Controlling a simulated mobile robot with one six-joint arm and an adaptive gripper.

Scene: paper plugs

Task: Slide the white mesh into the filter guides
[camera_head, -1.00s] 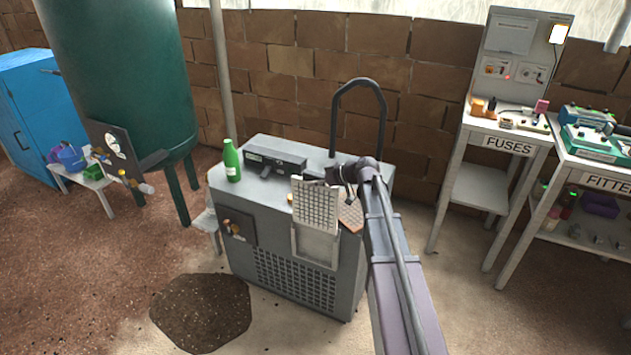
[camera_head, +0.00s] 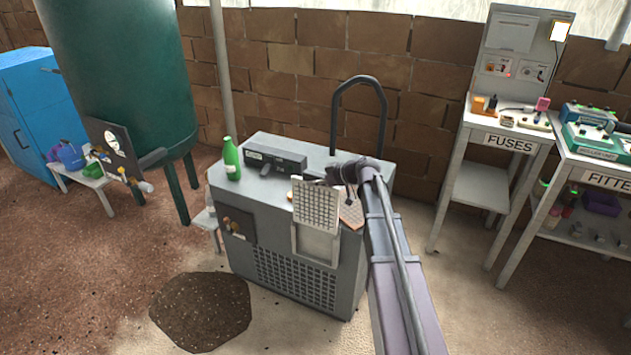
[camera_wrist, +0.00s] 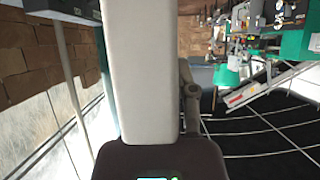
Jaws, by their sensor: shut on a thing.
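The white mesh (camera_head: 315,207) is a pale gridded panel, held roughly upright at the front top edge of the grey machine in the head view. My gripper (camera_head: 323,184) is shut on its top edge, with the fingertips small and partly hidden. The filter guides (camera_head: 297,240) form a white frame on the machine's front face. The mesh's lower part overlaps the upper part of the frame; I cannot tell how well its edges sit in the guides. In the wrist view a broad pale slab (camera_wrist: 143,70) fills the middle, and I cannot tell what it is.
The grey machine (camera_head: 285,185) carries a green bottle (camera_head: 231,160), a dark box (camera_head: 275,157) and a brownish-orange mesh panel (camera_head: 352,213) right of the guides. A black hoop (camera_head: 335,110) rises behind. The fuses table (camera_head: 510,139) stands to the right.

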